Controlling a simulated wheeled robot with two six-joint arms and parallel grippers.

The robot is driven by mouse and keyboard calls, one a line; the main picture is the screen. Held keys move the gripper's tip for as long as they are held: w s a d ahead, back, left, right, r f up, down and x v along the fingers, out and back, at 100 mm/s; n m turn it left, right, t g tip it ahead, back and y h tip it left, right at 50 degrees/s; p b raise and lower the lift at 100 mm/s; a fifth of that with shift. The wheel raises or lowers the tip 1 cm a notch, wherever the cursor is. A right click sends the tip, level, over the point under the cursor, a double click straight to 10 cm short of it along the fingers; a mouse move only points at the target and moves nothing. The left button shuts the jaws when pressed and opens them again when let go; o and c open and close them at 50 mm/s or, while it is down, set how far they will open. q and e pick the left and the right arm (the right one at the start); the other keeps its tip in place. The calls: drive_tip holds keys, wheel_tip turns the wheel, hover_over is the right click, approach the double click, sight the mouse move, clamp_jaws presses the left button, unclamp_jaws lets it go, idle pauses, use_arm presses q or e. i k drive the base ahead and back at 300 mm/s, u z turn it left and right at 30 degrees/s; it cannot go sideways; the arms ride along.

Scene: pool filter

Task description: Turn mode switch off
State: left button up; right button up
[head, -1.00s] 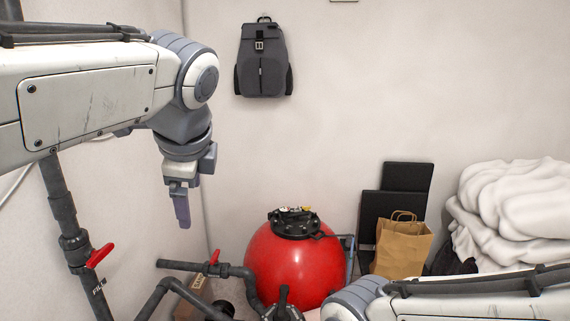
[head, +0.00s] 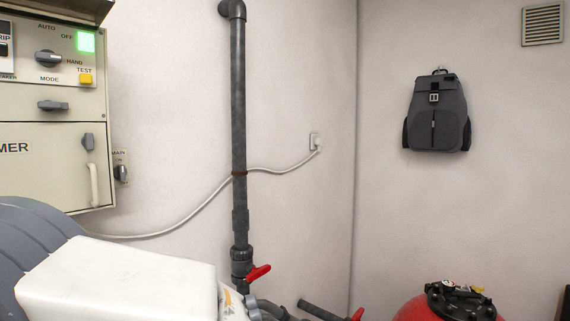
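The mode switch (head: 48,58) is a dark grey rotary knob on the beige control panel (head: 88,101) at the upper left. AUTO, OFF and HAND are printed around it and MODE below it. Its handle lies about level, its right end toward the HAND label; the exact setting is hard to tell. A green light (head: 85,41) glows beside OFF. My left arm fills the lower left, below and in front of the panel, with its gripper out of sight. My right gripper is not in view.
A yellow TEST button (head: 85,79) and another dark knob (head: 53,105) sit near the switch. A side MAIN switch (head: 121,173) juts from the box. A vertical grey pipe (head: 239,120) with a red-handled valve (head: 258,272) stands to the right. The red tank (head: 415,309) is lower right.

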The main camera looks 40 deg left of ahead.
sight(46, 58)
drive_tip(key=u, duration=0.4)
drive_tip(key=k, duration=1)
drive_tip(key=u, duration=0.9)
drive_tip(key=i, duration=0.8)
drive_tip(key=u, duration=0.55)
